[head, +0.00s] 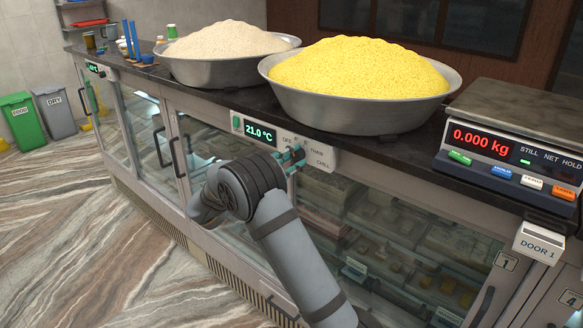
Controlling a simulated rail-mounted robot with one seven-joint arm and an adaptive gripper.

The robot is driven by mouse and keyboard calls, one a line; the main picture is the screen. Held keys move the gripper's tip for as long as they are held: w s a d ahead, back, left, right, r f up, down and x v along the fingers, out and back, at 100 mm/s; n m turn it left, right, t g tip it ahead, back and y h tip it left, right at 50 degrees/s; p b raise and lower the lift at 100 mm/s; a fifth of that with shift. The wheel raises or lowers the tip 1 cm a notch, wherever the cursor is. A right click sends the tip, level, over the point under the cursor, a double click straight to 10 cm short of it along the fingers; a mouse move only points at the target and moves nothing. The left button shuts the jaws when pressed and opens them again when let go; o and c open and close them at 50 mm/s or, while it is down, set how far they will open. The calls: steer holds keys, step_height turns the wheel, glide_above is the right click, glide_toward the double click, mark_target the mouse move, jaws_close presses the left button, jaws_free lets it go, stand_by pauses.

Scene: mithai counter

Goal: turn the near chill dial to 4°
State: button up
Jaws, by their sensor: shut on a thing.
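The near chill dial (296,155) is on the white control panel on the front edge of the near counter. It is mostly hidden behind my gripper. Its panel (322,157) carries a lit display (261,133) reading 21.0 °C, and markings that look like OFF, THAW and CHILL around the dial. My gripper (291,158) reaches the panel from the front left, its teal fingers shut on the dial. The dial's pointer direction cannot be made out.
A second panel (95,68) with a display is on the far case. Glass doors with handles (179,158) lie below the counter. A scale (490,148) reading 0.000 kg stands right.

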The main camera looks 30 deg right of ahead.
steer(key=shift+f+m+b, duration=0.25)
steer(key=shift+m+b, duration=0.25)
steer(key=o, duration=0.9)
steer(key=shift+a, duration=0.1)
steer(key=shift+o, duration=1.2)
steer(key=shift+r, duration=0.15)
steer(key=v, duration=1.2)
steer(key=shift+w, duration=0.1)
